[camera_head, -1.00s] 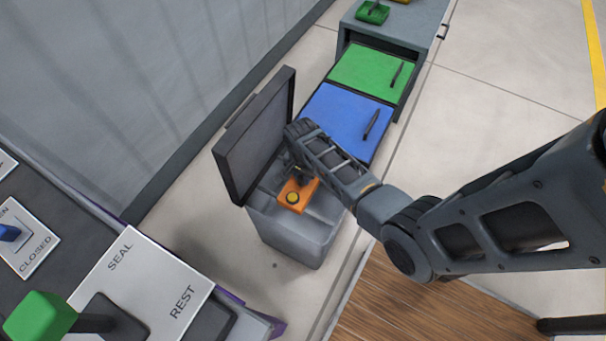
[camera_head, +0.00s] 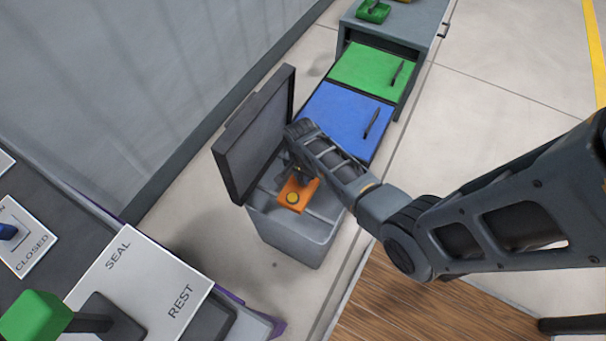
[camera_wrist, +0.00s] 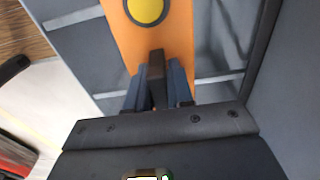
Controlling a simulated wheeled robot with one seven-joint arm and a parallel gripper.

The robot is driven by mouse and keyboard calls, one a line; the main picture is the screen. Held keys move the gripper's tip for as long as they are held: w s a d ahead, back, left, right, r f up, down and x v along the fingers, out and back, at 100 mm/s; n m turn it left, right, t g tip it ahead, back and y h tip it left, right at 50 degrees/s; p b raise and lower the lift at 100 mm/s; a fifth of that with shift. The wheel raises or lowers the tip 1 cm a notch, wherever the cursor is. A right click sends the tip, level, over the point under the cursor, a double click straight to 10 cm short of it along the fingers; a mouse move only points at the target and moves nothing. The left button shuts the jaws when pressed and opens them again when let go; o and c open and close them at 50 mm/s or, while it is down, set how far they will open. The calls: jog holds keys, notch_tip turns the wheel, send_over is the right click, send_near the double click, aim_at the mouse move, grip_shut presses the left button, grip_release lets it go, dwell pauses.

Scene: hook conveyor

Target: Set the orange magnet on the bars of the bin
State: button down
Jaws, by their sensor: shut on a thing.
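The orange magnet (camera_head: 297,194), a flat block with a yellow round spot, is over the open top of the grey bin (camera_head: 290,232). My gripper (camera_head: 294,172) is shut on the magnet's dark handle, seen between the fingers in the wrist view (camera_wrist: 157,82). The orange block (camera_wrist: 155,35) lies across the light bars (camera_wrist: 75,18) of the bin in that view. I cannot tell whether it touches them or hangs just above. The bin's dark lid (camera_head: 255,135) stands open at the left. My arm hides part of the bin's far side.
A blue panel (camera_head: 345,118) and a green panel (camera_head: 372,72) lie beyond the bin by a grey cabinet (camera_head: 400,30). A SEAL/REST plate (camera_head: 145,270) with a green-knobbed lever (camera_head: 38,315) is at lower left. A wall runs along the left.

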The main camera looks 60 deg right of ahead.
jog(key=c, duration=0.9)
grip_release()
jog(key=shift+a+r+p, duration=0.15)
jog(key=shift+r+p, duration=0.65)
jog(key=shift+r, duration=3.1)
jog(key=s+a+r+n+t+h, duration=0.2)
jog(key=s+a+r+n+t, duration=0.2)
jog(key=s+a+n+t, duration=0.7)
jog(key=s+a+r+n+t, duration=0.1)
jog(key=s+r, duration=0.3)
jog(key=r, duration=0.5)
jog(key=s+a+r+n+t+y, duration=0.1)
jog(key=s+a+r+n, duration=0.2)
jog(key=r, duration=0.7)
jog(key=s+a+r+n+t+y, duration=0.1)
jog(key=s+r, duration=0.4)
jog(key=r, duration=0.5)
jog(key=shift+s+a+r+n+t, duration=0.15)
jog(key=shift+a+n+t, duration=0.2)
jog(key=shift+a, duration=0.3)
jog(key=shift+s+a+r+n+t, duration=0.1)
jog(key=shift+s+a+n+t, duration=0.05)
jog(key=shift+a+n, duration=0.4)
